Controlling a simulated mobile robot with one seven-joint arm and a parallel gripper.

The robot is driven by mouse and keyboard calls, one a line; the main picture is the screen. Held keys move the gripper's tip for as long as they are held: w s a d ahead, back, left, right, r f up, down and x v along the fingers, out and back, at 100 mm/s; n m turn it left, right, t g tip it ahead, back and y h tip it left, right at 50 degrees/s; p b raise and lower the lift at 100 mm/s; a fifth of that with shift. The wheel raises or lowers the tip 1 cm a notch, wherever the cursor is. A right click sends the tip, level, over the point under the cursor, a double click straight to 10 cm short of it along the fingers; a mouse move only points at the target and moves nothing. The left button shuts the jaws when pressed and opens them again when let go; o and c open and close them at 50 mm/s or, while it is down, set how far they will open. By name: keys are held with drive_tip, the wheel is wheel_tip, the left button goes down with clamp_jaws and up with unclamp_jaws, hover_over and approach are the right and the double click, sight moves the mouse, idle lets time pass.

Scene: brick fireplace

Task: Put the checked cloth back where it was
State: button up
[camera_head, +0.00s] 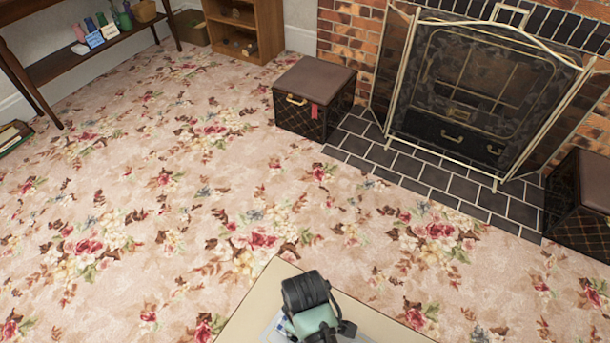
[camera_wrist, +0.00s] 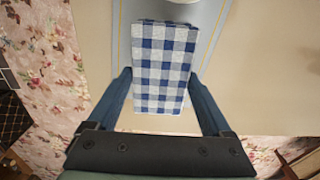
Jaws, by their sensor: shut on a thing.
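The blue-and-white checked cloth (camera_wrist: 165,68) is a folded rectangle in the wrist view. My gripper (camera_wrist: 160,76) is shut on it, with one finger along each long side. Behind the cloth is a grey-blue mat (camera_wrist: 220,12) with yellow lines, on a beige tabletop (camera_wrist: 270,75). I cannot tell whether the cloth touches the mat or hangs above it. In the head view my wrist is over the beige table (camera_head: 257,303) at the bottom and hides most of the cloth and the mat.
A pale round thing (camera_wrist: 182,1) is cut off at the top of the wrist view. Beyond the table are a flowered carpet (camera_head: 150,200), two dark boxes (camera_head: 315,95) (camera_head: 580,205) and a fireplace screen (camera_head: 480,100). The visible tabletop beside the mat is bare.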

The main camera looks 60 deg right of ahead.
wheel_tip(320, 180, down, 3)
drive_tip(key=shift+r+b, duration=0.15)
drive_tip(key=shift+b, duration=0.25)
drive_tip(key=o, duration=1)
wheel_tip(320, 180, up, 12)
drive_tip(key=p, duration=0.4)
drive_tip(key=shift+r, duration=0.1)
drive_tip(key=shift+w, duration=0.1)
